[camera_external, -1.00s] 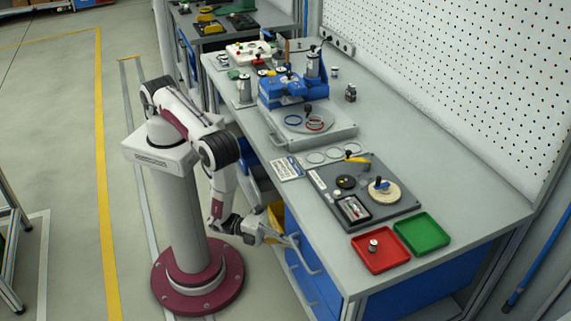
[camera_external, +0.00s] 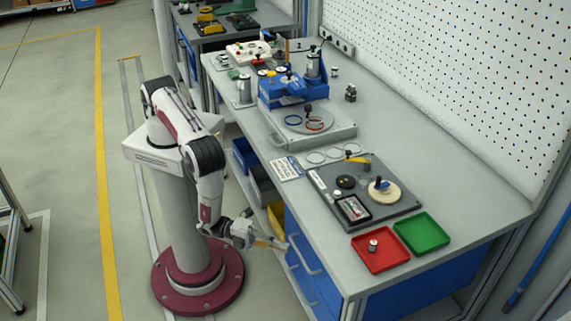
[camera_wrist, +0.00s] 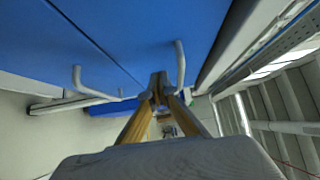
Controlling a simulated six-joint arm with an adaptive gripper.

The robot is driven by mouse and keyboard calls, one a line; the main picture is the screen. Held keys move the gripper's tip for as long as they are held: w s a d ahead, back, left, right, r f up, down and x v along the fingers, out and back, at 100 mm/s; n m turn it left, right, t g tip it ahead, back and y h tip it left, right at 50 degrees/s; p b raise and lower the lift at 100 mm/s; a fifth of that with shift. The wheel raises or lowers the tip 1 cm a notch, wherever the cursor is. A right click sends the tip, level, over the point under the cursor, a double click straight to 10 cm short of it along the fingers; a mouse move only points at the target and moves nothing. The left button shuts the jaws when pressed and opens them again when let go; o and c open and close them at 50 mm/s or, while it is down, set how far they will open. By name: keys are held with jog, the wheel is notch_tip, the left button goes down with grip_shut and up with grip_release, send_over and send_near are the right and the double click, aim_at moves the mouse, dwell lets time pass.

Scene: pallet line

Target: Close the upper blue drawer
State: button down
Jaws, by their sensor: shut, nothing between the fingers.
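The upper blue drawer (camera_external: 306,246) is under the front edge of the workbench, near its near end, with a pale bar handle. Its front fills the top middle of the wrist view (camera_wrist: 165,25), with the handle (camera_wrist: 180,65) hanging in front. The front looks about level with the drawer front beside it; any small gap is hard to tell. My gripper (camera_external: 287,247) is shut and empty, at the far end of the upper handle. In the wrist view its yellow fingers (camera_wrist: 159,82) meet just left of that handle; contact cannot be told.
A lower blue drawer (camera_external: 300,277) has its own handle, also seen in the wrist view (camera_wrist: 82,82). Several bins, including a yellow one (camera_external: 276,222), sit beside the drawers under the bench. The bench top (camera_external: 240,75) overhangs close by. Floor to the left is free.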

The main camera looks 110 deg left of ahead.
jog(key=s, duration=1)
jog(key=shift+s+d, duration=0.15)
jog(key=shift+s, duration=0.05)
dwell(0.6)
